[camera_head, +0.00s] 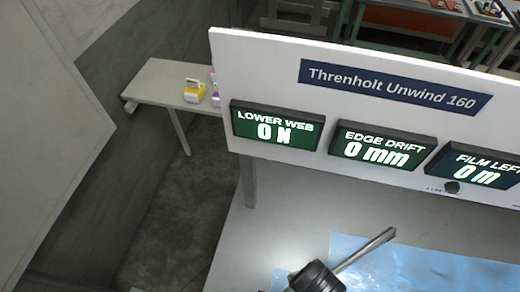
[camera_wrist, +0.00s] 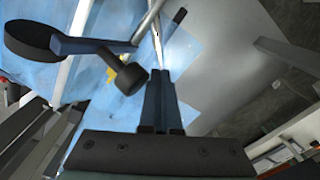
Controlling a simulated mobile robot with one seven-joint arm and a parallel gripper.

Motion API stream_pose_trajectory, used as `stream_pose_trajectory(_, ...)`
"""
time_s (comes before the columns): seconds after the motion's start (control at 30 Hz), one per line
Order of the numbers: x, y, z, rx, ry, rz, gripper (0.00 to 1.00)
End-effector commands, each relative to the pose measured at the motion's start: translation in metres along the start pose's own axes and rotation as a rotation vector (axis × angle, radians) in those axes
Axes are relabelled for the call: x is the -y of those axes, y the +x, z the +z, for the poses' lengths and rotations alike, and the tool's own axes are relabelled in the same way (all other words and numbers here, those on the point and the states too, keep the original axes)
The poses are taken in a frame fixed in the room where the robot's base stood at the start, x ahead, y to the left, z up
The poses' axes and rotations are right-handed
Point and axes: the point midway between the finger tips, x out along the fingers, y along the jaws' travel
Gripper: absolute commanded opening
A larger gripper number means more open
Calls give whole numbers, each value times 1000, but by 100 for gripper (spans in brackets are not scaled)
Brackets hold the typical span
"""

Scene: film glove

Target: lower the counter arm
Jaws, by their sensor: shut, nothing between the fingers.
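In the wrist view a blue arm (camera_wrist: 88,46) carries a dark round wheel (camera_wrist: 32,40) at its left end. It looks like the counter arm, though no label shows on it. A dark knob (camera_wrist: 128,78) on a short stem hangs close below it, just left of my fingertips. My gripper (camera_wrist: 159,76) is shut and empty, its fingers side by side. It appears close to the knob; I cannot tell whether they touch. In the head view a dark ribbed cylinder (camera_head: 316,277) and a metal rod (camera_head: 366,250) show at the bottom; my gripper cannot be made out there.
A white panel (camera_head: 262,60) stands behind, with displays reading lower web 0 N (camera_head: 275,126), edge drift 0 mm (camera_head: 382,147) and film left 0 m (camera_head: 478,166). Blue film (camera_head: 430,268) covers part of the grey table (camera_head: 250,225). A side bench (camera_head: 160,80) stands left.

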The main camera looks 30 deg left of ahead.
Motion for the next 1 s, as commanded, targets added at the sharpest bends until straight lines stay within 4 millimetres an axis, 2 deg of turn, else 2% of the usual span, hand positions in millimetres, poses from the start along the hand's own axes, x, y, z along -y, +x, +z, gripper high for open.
stream_pose_trajectory(1.0,-36,-1,21,1,1,2,0)
